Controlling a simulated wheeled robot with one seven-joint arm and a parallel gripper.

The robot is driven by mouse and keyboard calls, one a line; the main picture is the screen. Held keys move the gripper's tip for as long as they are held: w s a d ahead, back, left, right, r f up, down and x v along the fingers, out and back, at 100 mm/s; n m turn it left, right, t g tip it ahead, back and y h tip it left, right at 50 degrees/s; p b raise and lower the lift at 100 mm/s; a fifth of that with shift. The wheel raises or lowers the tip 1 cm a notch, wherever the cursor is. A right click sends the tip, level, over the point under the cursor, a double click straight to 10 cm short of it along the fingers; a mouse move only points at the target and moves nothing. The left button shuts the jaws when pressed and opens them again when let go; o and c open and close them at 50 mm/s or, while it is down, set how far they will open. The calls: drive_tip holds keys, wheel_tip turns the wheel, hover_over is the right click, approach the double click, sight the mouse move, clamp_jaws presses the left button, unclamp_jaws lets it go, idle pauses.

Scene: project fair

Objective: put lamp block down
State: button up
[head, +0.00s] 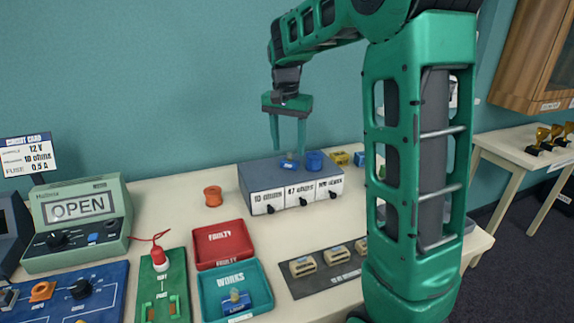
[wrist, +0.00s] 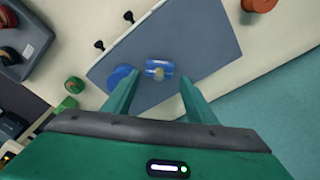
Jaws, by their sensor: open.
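A small blue block with a pale round bulb, seemingly the lamp block (wrist: 159,68), rests on the grey top of the drawer cabinet (wrist: 205,42). In the wrist view my gripper (wrist: 158,80) has a fingertip on either side of the block, with gaps visible. I cannot tell the exact fingertip height. A second blue block with a bulb (head: 236,301) lies in the teal WORKS tray (head: 258,273).
A red FAULTY tray (head: 222,257) stands behind the WORKS tray. An orange spool (head: 213,196) stands left of the cabinet (head: 263,182). A multimeter reading OPEN (head: 78,216) and a green fuse board (head: 163,287) are at left. A grey mat with beige blocks (head: 320,284) lies in front.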

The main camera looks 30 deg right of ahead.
sight(289, 152)
drive_tip(key=shift+w+d+f, duration=0.1)
drive_tip(key=shift+f, duration=1.1)
drive_tip(key=shift+d+f, duration=0.1)
drive_tip(key=shift+f, duration=1.05)
drive_tip(key=c, duration=0.9)
drive_tip(key=shift+r, duration=0.1)
drive_tip(key=shift+c, duration=0.2)
